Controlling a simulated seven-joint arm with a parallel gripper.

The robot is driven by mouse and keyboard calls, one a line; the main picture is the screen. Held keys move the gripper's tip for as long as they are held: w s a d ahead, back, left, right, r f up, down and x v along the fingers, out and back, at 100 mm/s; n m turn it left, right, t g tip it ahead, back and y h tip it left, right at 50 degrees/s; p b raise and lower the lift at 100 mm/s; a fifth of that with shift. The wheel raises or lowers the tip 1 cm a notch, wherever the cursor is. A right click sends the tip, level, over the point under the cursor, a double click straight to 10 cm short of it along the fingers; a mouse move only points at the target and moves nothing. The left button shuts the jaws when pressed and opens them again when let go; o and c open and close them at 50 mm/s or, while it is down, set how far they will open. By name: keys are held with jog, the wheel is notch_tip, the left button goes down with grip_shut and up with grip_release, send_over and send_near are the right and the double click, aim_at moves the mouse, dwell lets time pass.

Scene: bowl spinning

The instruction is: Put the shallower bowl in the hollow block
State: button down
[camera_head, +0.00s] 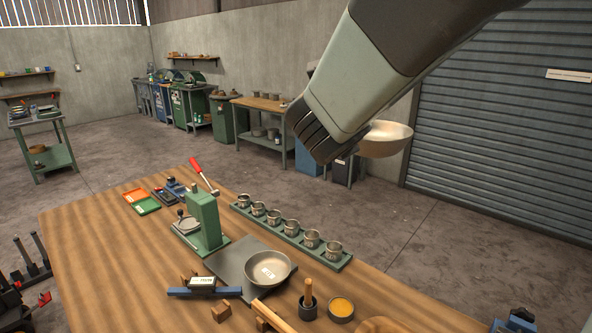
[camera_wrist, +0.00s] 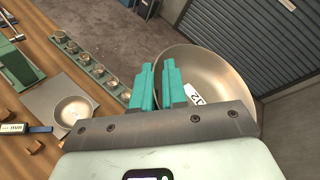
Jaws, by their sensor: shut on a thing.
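My gripper's two teal fingers (camera_wrist: 159,84) are shut on the rim of a wide metal bowl (camera_wrist: 222,72) with a white label inside. This bowl also shows in the head view (camera_head: 388,142), raised well above the table, beside my wrist. In the head view my fingertips are hidden. A second metal bowl (camera_head: 268,266), with a label inside, sits on a dark flat plate on the table; it also shows in the wrist view (camera_wrist: 72,110). Which bowl is shallower I cannot tell for sure. A rounded wooden piece (camera_head: 378,326), possibly the hollow block, is cut off at the bottom edge.
A green press (camera_head: 205,220) stands left of the plate (camera_head: 232,262). A green rack (camera_head: 294,234) of several small metal cups runs behind it. A mortar with a pestle (camera_head: 308,300), an orange-filled dish (camera_head: 341,308) and a blue tool (camera_head: 205,290) crowd the front.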

notch_tip(320, 180, down, 12)
jog(key=w+m+g+h, duration=0.1)
jog(key=m+h, duration=0.1)
jog(key=s+d+f, duration=0.2)
jog(key=s+f, duration=0.1)
jog(key=f, duration=0.5)
jog(key=s+d+f, duration=0.2)
jog(key=s+f, duration=0.2)
jog(key=f, duration=0.5)
jog(key=s+d+f, duration=0.2)
jog(key=s+f, duration=0.1)
jog(key=f, duration=0.6)
jog(key=shift+s+d+f, duration=0.15)
jog(key=shift+s+f, duration=0.05)
jog(key=shift+s, duration=0.1)
jog(key=shift+s+d+f, duration=0.2)
jog(key=shift+s+f, duration=0.25)
jog(key=shift+f, duration=2.55)
jog(key=shift+f, duration=0.35)
